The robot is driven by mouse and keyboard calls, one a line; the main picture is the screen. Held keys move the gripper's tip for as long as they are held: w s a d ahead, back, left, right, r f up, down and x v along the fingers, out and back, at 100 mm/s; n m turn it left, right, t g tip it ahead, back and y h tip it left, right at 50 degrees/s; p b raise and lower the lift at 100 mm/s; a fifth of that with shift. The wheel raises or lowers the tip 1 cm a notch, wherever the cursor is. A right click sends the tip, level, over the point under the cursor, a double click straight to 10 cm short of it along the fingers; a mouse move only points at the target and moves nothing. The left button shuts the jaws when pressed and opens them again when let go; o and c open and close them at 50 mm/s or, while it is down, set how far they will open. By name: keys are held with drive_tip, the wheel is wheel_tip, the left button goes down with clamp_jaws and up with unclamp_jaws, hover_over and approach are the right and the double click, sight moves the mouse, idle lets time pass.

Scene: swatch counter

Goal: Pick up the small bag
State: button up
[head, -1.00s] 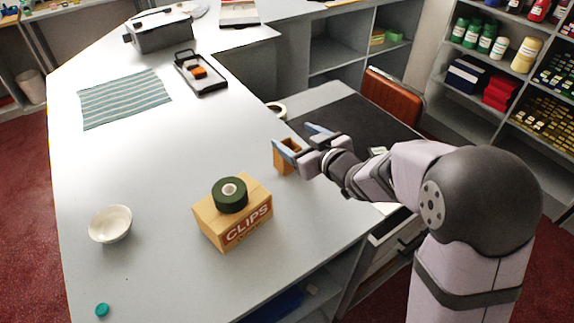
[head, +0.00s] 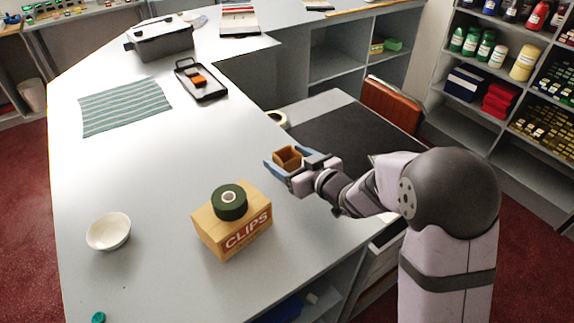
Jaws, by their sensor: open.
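A small brown open-topped thing (head: 288,157), boxy in shape, stands on the counter near its right edge. It is the likeliest match for the small bag; nothing else here looks more like one. My gripper (head: 283,160) is open, its two blue-grey fingers on either side of the brown thing. Whether either finger touches it, I cannot tell. The fingers and palm hide the lower part of the brown thing.
A clips box (head: 232,237) with a green tape roll (head: 229,202) on top stands close to the left and nearer. A white bowl (head: 108,232) sits far left. The counter's middle is clear.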

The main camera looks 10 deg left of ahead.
sight(282, 156)
drive_tip(key=shift+f+p+x, duration=0.15)
drive_tip(key=shift+p+x, duration=0.25)
drive_tip(key=shift+x, duration=0.75)
drive_tip(key=shift+f+p+x, duration=0.15)
drive_tip(key=shift+p+x, duration=0.2)
drive_tip(key=shift+x, duration=0.85)
drive_tip(key=shift+d, duration=0.15)
drive_tip(key=c, duration=1.1)
